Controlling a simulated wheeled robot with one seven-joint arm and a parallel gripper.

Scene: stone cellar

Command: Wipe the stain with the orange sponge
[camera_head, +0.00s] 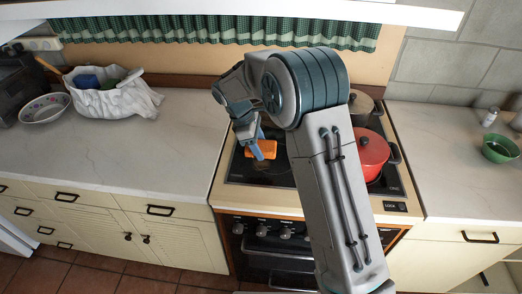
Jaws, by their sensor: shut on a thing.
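The orange sponge (262,149) is over the left part of the black stovetop (243,172). My gripper (259,150) is shut on the sponge, with one finger showing in front of it. I cannot tell whether the sponge touches the stovetop. I cannot make out a stain; my arm and gripper cover much of the stove.
A red pot (371,150) and a pot with a tan lid (361,104) stand on the stove's right side. A patterned bowl (44,109) and a white bag (112,100) are on the left counter. A green bowl (499,149) is at right. The left counter's middle is clear.

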